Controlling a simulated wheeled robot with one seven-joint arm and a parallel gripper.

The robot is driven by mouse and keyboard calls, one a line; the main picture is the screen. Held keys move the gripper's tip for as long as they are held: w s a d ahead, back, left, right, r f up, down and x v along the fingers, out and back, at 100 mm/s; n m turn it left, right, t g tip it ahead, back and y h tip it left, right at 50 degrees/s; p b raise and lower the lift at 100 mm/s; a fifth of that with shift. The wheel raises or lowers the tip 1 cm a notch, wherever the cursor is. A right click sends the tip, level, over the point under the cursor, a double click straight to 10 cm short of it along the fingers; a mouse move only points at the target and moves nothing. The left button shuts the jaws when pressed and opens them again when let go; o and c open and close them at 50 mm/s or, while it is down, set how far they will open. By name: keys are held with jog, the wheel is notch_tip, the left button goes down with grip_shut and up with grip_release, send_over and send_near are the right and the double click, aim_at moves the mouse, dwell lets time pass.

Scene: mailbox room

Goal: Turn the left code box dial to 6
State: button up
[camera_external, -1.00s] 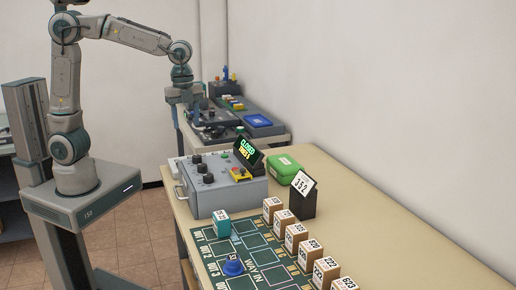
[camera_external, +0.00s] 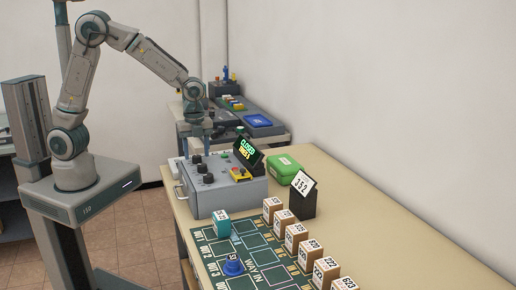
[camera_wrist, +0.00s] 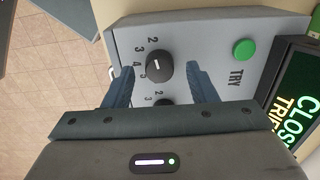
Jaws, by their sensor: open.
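The grey code box (camera_external: 232,192) stands at the table's far left end, with a row of black dials on its top. My gripper (camera_external: 197,150) is above the far end of this row, pointing down. In the wrist view a round black dial (camera_wrist: 158,66) lies between the two open fingers of my gripper (camera_wrist: 159,68), with a gap on both sides. Its white mark points left, toward the printed 3 and 4; I cannot tell exactly which. A second dial (camera_wrist: 163,102) is mostly hidden by my gripper body.
A green button (camera_wrist: 244,49) marked TRY and a tilted display (camera_wrist: 302,85) reading CLOSED are beside the dials. A green case (camera_external: 284,170), a number card (camera_external: 304,184) and several numbered boxes (camera_external: 296,237) stand farther along the table. A second table (camera_external: 262,132) is behind.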

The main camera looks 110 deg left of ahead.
jog(key=shift+f, duration=0.65)
jog(key=c, duration=1)
